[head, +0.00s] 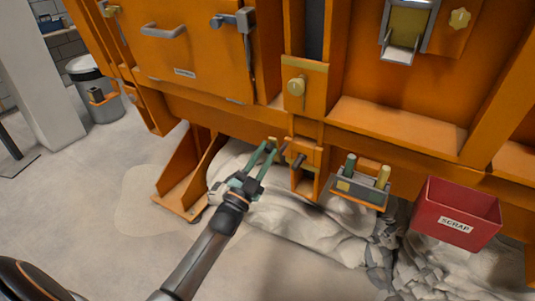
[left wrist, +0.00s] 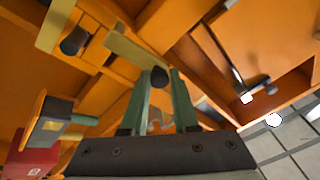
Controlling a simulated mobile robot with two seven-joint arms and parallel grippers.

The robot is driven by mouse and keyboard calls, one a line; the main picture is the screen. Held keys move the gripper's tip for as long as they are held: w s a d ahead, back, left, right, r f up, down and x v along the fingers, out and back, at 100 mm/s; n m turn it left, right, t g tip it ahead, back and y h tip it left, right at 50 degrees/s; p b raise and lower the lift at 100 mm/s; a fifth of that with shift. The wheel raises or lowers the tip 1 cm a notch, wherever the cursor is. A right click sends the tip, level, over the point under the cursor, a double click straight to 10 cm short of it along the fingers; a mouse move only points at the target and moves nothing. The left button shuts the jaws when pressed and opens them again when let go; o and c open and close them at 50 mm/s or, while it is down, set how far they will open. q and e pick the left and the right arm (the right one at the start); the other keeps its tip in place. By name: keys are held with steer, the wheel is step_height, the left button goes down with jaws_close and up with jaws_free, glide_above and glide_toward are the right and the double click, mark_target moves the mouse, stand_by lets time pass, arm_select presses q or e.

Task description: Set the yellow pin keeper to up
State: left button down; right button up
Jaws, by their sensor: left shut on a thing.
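My left gripper (head: 271,146) reaches up under the orange machine's lower beam. Its green fingers are closed at a yellow bar with a dark round end, which appears to be the yellow pin keeper (left wrist: 130,50). In the left wrist view the dark end sits between the fingertips of the gripper (left wrist: 160,85). The bar slants across that view, by the orange bracket. A dark pin (head: 299,161) sticks out of the bracket just right of the fingertips. In the head view the fingers and small size make the keeper hard to make out. My right gripper is not in view.
A small tray with two pegs (head: 347,197) hangs right of the bracket. A red scrap box (head: 440,211) is farther right. A yellow knob (head: 297,86) sits above the bracket. Pale sand and rubble lie below. The floor at left is open.

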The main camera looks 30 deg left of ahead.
arm_select(q)
steer(key=shift+a+f+n, duration=0.1)
steer(key=shift+f+n, duration=0.05)
steer(key=shift+n, duration=0.15)
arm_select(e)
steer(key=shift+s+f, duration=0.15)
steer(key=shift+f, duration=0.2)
arm_select(q)
steer(key=c, duration=0.7)
jaws_free()
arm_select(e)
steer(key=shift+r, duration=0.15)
arm_select(q)
steer(key=shift+s, duration=0.1)
steer(key=v, duration=1.2)
steer(key=shift+p, duration=0.4)
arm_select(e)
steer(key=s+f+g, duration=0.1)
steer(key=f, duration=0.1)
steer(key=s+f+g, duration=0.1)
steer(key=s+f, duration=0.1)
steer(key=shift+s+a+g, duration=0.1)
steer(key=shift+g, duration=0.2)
arm_select(q)
steer(key=shift+s, duration=0.15)
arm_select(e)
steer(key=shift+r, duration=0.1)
